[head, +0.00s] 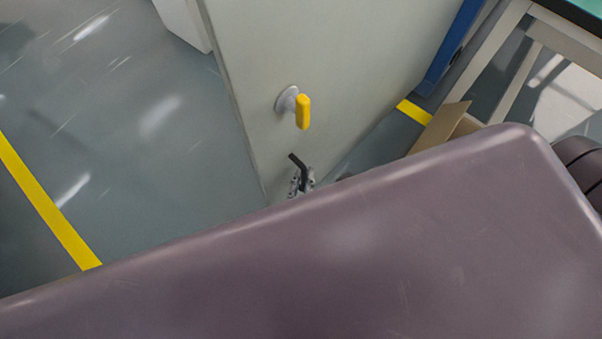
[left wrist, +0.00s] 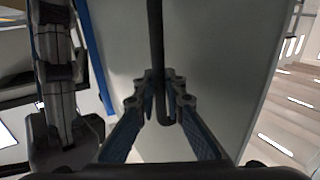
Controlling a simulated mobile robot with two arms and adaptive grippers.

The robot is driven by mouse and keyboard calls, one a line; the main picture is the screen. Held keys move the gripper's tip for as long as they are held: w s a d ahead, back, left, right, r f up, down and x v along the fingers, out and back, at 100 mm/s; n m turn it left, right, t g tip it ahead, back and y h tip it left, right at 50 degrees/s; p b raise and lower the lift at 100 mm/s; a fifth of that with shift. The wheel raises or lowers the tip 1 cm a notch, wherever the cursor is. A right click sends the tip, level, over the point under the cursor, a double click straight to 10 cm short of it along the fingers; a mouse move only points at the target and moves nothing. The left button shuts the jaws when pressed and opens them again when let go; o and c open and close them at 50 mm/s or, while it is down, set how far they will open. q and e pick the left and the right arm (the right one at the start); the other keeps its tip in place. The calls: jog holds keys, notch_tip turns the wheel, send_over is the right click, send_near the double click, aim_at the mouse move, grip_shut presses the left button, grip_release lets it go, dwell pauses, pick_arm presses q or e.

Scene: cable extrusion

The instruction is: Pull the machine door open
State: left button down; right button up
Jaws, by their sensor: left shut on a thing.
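The machine door (head: 345,55) is a pale grey panel in the upper middle of the head view. It carries a yellow knob (head: 303,112) on a round grey mount. Below that, the tip of a dark bar handle (head: 297,160) sticks up from my left gripper (head: 301,183), most of which is hidden. In the left wrist view the dark handle (left wrist: 156,35) runs down between the two fingers of my left gripper (left wrist: 160,92), which is shut on it. The door panel (left wrist: 225,60) fills the background there. My right gripper is not in view.
Floor with a yellow line (head: 45,205) is clear left of the door. A brown cardboard piece (head: 440,127), a blue post (head: 452,48) and a table frame (head: 490,60) stand to the right. A large mauve surface, probably my own body, covers the lower head view.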

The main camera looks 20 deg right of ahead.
pick_arm(q)
jog(key=shift+s+f, duration=0.1)
jog(key=shift+s, duration=0.05)
jog(key=c, duration=2)
grip_release()
jog(key=shift+d, duration=0.1)
jog(key=v, duration=1.2)
